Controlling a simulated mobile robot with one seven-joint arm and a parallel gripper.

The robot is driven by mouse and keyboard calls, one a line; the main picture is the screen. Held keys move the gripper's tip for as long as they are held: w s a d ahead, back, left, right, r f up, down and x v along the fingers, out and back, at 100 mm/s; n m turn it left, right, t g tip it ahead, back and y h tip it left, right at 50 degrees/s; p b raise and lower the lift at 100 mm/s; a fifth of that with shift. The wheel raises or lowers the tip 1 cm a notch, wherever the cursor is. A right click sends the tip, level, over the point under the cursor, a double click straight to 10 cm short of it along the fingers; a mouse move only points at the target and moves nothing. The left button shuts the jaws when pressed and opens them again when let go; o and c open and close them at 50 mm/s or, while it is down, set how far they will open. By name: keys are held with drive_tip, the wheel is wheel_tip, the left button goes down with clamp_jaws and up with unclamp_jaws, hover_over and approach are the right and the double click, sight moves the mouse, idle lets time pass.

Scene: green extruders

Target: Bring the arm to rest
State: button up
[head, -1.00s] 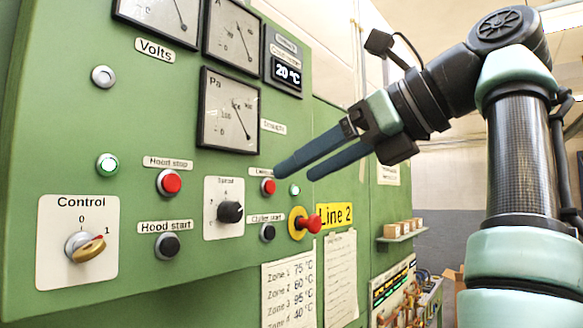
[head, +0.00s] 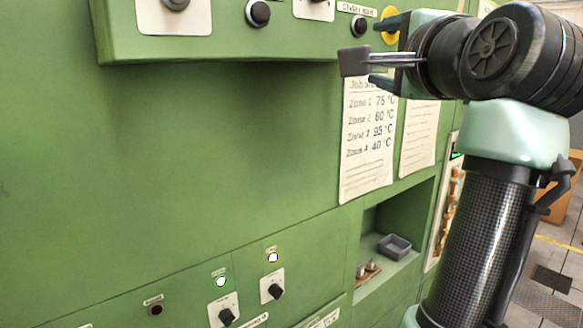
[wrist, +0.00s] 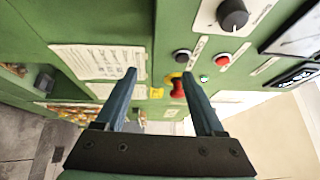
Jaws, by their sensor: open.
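My gripper (head: 378,52) is at the upper right of the head view, pointing left beside the green panel. In the wrist view my gripper (wrist: 160,74) has its two dark blue fingers spread apart, with nothing held between them. The red mushroom button (wrist: 178,88) on its yellow surround appears between the fingers, beyond them. Part of that yellow surround (head: 392,36) shows behind the gripper in the head view. How far the fingertips are from the panel is hard to tell.
The green cabinet (head: 200,150) fills the left, with its control box jutting out above. Paper sheets (head: 368,140) hang below the gripper. Lower down are small knobs (head: 276,291) and a recess with a grey tray (head: 394,246). Floor (head: 550,278) shows at right.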

drive_tip(key=s+a+f+n+t+b, duration=0.2)
drive_tip(key=s+a+n+t, duration=0.1)
drive_tip(key=s, duration=0.4)
drive_tip(key=s+a+f+n+t+h+b, duration=0.1)
drive_tip(key=s+a+f+n+t+b, duration=0.1)
drive_tip(key=s+a+n, duration=0.3)
drive_tip(key=s+a+f+n+t+b, duration=0.3)
drive_tip(key=s+a+f+n+b, duration=0.1)
drive_tip(key=s+n, duration=0.5)
drive_tip(key=shift+t+h, duration=0.3)
drive_tip(key=shift+s, duration=0.15)
